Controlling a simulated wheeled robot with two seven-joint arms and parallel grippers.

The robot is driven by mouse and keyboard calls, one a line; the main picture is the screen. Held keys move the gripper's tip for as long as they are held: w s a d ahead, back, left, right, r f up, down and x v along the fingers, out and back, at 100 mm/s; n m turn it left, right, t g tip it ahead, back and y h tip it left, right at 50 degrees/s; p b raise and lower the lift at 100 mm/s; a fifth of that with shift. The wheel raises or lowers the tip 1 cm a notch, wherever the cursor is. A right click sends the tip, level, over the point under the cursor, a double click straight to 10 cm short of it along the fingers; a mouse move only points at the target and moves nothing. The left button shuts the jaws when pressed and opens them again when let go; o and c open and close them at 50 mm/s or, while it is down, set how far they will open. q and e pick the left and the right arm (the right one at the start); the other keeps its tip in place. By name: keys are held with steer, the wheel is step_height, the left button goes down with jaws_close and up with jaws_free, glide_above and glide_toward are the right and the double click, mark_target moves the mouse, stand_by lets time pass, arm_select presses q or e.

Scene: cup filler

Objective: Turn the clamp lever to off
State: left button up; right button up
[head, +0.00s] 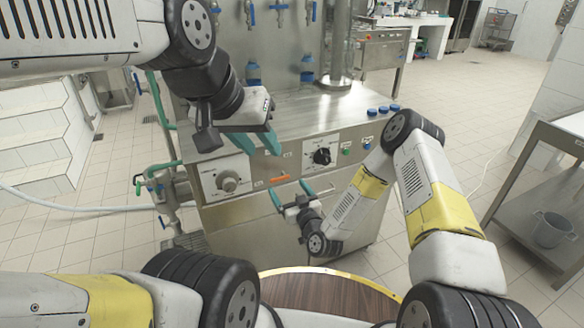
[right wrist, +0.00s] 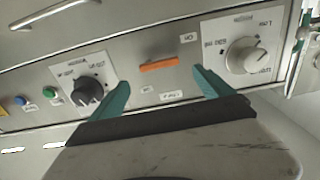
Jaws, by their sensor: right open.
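The orange lever (head: 280,178) lies nearly flat on the front panel of the steel filler machine, between a pale knob and a black knob. In the right wrist view the orange lever (right wrist: 158,66) is a short, slightly tilted bar with small labels around it, too blurred to read surely. My right gripper (head: 288,188) is open just in front of and below the lever. Its teal fingers (right wrist: 160,79) stand to either side of the lever, with no contact visible. My left gripper (head: 263,149) is higher, near the panel's upper edge, open and empty.
The pale knob (head: 228,181) and black knob (head: 322,156) flank the lever. Green and blue buttons (head: 347,151) sit farther right. Blue bottle caps (head: 383,110) lie on the machine top. A round wooden table (head: 325,292) is close in front; a steel shelf (head: 545,190) stands right.

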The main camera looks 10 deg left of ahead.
mark_target(281, 178)
steer(key=x, duration=0.7)
steer(key=shift+w+a, duration=0.25)
steer(key=shift+w, duration=0.05)
steer(key=c, duration=1.4)
steer(key=shift+o, duration=0.2)
